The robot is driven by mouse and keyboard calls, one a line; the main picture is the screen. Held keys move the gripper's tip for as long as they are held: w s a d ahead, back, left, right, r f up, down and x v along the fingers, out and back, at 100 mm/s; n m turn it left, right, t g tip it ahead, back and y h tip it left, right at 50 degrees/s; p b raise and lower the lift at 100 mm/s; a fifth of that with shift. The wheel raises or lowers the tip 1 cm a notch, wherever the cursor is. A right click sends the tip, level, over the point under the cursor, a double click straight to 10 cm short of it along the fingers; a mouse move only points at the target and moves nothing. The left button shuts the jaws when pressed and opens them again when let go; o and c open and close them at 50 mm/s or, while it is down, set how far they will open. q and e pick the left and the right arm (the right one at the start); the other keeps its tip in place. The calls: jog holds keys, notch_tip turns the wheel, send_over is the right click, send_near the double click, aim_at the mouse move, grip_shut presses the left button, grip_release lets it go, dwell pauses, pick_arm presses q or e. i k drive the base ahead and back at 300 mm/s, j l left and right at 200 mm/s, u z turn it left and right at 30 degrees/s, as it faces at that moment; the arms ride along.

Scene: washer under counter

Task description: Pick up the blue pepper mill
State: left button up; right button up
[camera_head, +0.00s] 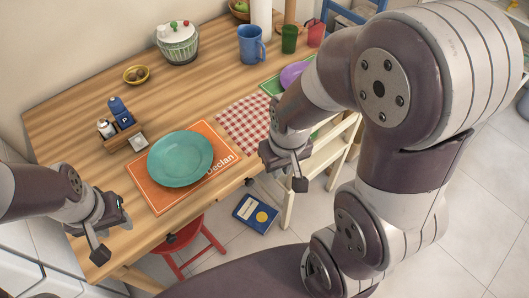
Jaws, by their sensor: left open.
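The blue pepper mill (121,113) stands upright in a small wooden caddy (118,141) on the left part of the wooden table, and a light letter P shows on its side. My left gripper (87,243) is open and empty. It is near the table's front left edge, apart from the mill and nearer to me. My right gripper (283,170) appears open and empty near the table's front edge, well to the right of the mill. The mill's lower part is partly hidden by the caddy.
A white-capped shaker (105,128) stands beside the mill. A teal plate (180,159) lies on an orange placemat (148,187) to the right. A bowl (136,75), a salad spinner (178,46) and a blue mug (251,45) stand farther back. A red stool (205,245) is below.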

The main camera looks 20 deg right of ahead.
aim_at(125, 120)
jog(key=i+z, duration=0.15)
jog(key=z, duration=0.2)
jog(key=i+l+z, duration=0.1)
jog(key=z, duration=0.3)
jog(key=i+j, duration=0.05)
jog(key=i, duration=0.05)
